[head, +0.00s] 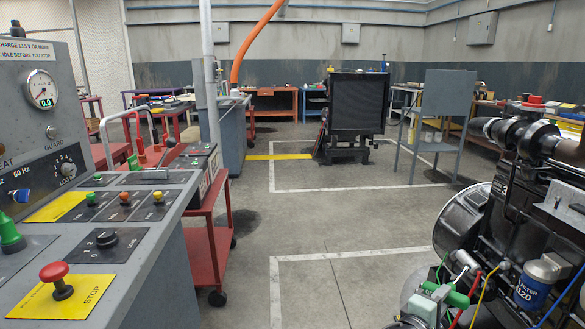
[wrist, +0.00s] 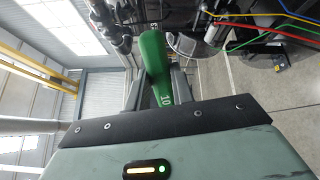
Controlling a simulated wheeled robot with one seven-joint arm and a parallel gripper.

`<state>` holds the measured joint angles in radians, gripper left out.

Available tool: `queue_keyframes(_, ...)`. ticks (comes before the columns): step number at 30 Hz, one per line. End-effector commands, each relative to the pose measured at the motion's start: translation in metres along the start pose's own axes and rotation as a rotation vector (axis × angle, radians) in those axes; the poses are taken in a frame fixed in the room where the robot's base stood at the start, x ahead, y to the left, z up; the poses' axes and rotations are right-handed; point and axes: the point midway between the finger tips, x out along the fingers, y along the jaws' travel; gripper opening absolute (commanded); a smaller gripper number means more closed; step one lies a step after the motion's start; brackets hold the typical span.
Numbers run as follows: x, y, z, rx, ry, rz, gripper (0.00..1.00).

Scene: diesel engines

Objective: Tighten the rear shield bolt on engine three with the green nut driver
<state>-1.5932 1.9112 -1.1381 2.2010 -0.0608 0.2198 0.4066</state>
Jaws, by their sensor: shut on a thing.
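Engine three (head: 505,215), dark and marked with a 3, stands at the right of the head view. Its dark side also shows at the top of the wrist view (wrist: 190,14). My gripper (wrist: 158,88) is shut on the green nut driver (wrist: 153,52), whose handle is marked 10 and points up the picture toward the engine. The driver's tip is hidden. I cannot make out the rear shield bolt.
A blue oil filter (head: 540,278) and red, yellow, green and blue wires run close to the gripper on the engine. A control console (head: 120,215) with a red stop button fills the left. A grey panel stand (head: 445,105) stands further back. The middle floor is clear.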

Motion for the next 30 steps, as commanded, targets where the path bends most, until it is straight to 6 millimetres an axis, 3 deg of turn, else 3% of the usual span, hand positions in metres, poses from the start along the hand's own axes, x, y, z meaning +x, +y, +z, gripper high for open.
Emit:
queue_keyframes(8, 0.002, 0.001, 0.000, 0.001, -0.005, -0.001, 0.00)
queue_keyframes(13, 0.013, 0.004, 0.003, 0.002, -0.034, -0.012, 0.00)
queue_keyframes(30, 0.103, 0.032, 0.033, 0.003, -0.234, -0.073, 0.00)
